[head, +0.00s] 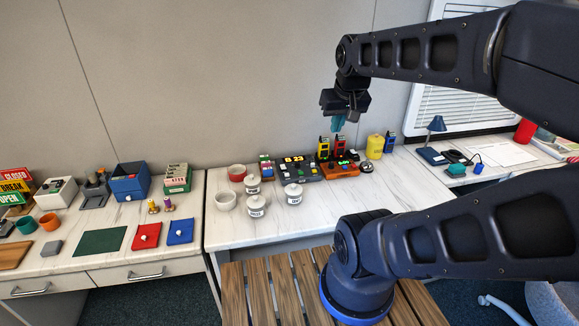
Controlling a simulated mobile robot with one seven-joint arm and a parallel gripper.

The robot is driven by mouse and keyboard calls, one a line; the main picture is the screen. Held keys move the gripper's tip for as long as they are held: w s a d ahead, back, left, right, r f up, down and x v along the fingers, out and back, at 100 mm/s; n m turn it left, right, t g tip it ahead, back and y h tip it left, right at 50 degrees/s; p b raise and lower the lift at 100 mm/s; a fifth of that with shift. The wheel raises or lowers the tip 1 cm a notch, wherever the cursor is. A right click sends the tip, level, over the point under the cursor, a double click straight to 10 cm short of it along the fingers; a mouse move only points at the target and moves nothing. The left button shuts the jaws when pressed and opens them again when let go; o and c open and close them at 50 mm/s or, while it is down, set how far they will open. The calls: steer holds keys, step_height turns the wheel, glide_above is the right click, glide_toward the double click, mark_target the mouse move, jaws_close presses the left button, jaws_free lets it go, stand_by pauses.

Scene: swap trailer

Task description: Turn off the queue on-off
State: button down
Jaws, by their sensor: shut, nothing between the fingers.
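A dark console (305,173) with a lit number display (292,159) stands toward the back of the middle white table. It looks like the queue device, but I see no readable label for its on-off, and its small controls are too small to tell apart. My gripper (338,124) hangs in the air above and to the right of the console, pointing down. Its teal fingers are shut and empty, and it touches nothing.
Yellow (323,147) and red (340,147) upright devices stand close beside the console, near an orange-lit unit (343,165). A yellow canister (375,147) is to the right. The table's front (270,228) is clear.

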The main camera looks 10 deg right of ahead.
steer(key=w+a+f+g, duration=0.1)
steer(key=w+f, duration=0.2)
steer(key=w, duration=0.9)
steer(key=w+a+f+g, duration=0.1)
steer(key=w+a+f, duration=0.15)
steer(key=w, duration=0.95)
steer(key=w+a+f+g, duration=0.1)
steer(key=w+a+f, duration=0.2)
steer(key=w+f, duration=1.4)
steer(key=shift+w+f, duration=0.15)
steer(key=shift+f, duration=0.7)
glide_above(283, 167)
step_height(283, 167, down, 12)
steer(key=shift+s+f, duration=0.4)
steer(key=shift+f, duration=0.45)
